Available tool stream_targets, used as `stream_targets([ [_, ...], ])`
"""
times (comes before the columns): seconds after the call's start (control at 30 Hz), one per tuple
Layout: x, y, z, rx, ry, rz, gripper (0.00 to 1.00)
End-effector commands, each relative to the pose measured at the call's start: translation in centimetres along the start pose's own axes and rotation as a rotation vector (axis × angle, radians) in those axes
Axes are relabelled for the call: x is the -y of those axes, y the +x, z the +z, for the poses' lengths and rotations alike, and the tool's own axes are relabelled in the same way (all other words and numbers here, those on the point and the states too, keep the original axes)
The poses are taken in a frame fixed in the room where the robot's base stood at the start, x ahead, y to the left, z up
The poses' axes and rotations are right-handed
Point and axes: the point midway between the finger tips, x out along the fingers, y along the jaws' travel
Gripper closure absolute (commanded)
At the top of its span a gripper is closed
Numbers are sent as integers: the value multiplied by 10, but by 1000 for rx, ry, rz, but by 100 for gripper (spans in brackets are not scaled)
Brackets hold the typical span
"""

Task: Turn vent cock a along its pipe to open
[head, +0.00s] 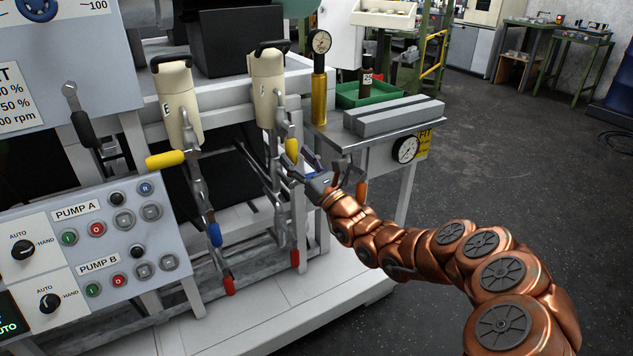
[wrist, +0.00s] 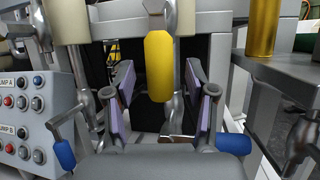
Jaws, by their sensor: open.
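Two yellow-handled cocks show in the head view, and I see no label telling which is vent cock a. The right yellow handle (head: 291,150) hangs downward below the right cream vessel. The left yellow handle (head: 165,159) lies sideways, across its upright pipe. My gripper (head: 292,172) is at the right handle. In the wrist view the open fingers of my gripper (wrist: 160,85) stand on either side of a yellow handle (wrist: 159,62), which points down between them. A gap shows on both sides, and no grip is visible.
Blue handles (wrist: 63,155) (wrist: 232,143) flank the gripper low in the wrist view. Red-tipped levers (head: 229,285) hang lower on the pipes. A bench (head: 375,132) with a gauge and green tray stands right. A pump panel (head: 90,255) is at left. Floor at right is clear.

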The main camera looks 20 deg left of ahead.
Motion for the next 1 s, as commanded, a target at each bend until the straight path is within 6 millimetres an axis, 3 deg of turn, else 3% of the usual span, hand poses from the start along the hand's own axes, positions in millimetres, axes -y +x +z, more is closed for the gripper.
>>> stream_targets([
  [0.7, 1, -74, 0, 1, 1, 0, 44],
  [1.0, 0, -92, 0, 1, 0, 1, 44],
])
